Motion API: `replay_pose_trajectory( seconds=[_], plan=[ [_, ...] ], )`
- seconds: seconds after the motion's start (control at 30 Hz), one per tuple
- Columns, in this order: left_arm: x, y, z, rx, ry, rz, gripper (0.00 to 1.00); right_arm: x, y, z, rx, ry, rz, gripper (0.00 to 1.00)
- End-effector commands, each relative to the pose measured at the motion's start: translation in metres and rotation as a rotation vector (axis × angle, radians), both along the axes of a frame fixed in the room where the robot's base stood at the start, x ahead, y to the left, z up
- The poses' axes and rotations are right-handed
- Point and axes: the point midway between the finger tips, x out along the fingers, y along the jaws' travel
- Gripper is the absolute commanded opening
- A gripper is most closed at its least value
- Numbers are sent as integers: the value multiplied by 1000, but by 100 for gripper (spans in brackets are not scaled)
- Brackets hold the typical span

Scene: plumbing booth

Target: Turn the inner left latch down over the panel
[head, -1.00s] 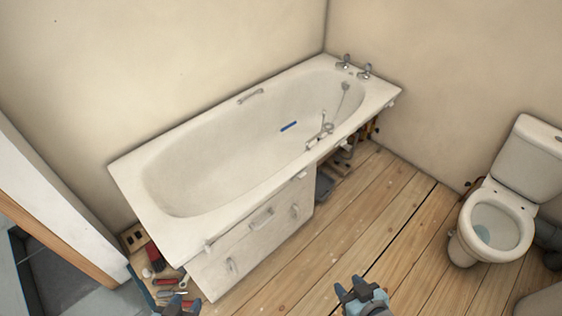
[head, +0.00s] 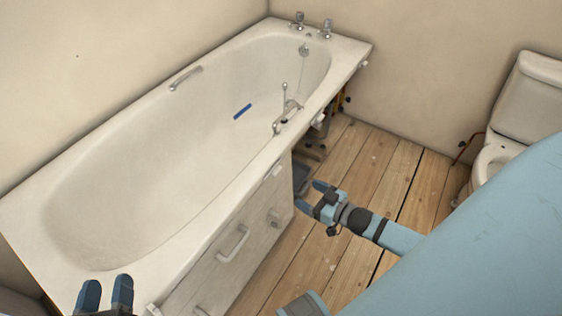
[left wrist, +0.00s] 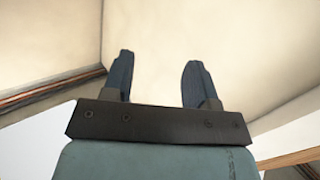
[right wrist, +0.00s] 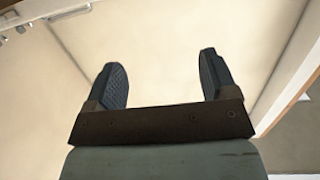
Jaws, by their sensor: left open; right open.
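A white bath panel (head: 225,268) stands under the left part of the bath's front rim. A small white latch (head: 275,171), which looks like the inner left one, sits under the rim at the panel's upper right. It seems to lie along the rim; its exact turn is too small to tell. Another white latch (head: 153,309) shows at the bottom edge, near the panel's left end. My left gripper (head: 106,286) is open and empty, by the near left end of the bath. My right gripper (head: 309,197) is open and empty, to the right of the panel and apart from the latch.
The white bath (head: 150,170) fills the left side. The panel carries a bar handle (head: 232,243). The wooden floor (head: 345,185) is clear; a toilet (head: 525,105) stands at right.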

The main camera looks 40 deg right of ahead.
Motion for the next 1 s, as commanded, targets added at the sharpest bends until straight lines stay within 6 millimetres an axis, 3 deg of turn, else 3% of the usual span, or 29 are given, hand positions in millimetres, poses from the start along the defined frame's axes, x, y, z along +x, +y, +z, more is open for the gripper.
replay_pose_trajectory(
  seconds=[0.03,0.1,0.23,0.4,0.63,1.0],
  plan=[
    [-1,-3,-23,-21,-31,-10,53,8,-13,-34,1,-26,13,79],
    [-3,-6,-25,-49,-63,-23,53,15,-27,-49,13,-55,32,79],
    [-7,-10,-25,-89,-108,-41,53,25,-47,-65,31,-93,61,79],
    [-10,-12,-22,-113,-136,-53,53,32,-58,-70,41,-118,82,79],
    [-10,-13,-31,-103,-111,-64,53,54,-51,-69,44,-123,85,79],
    [-8,-16,-68,-53,-6,-96,53,126,-21,-70,43,-123,85,79]
  ],
)
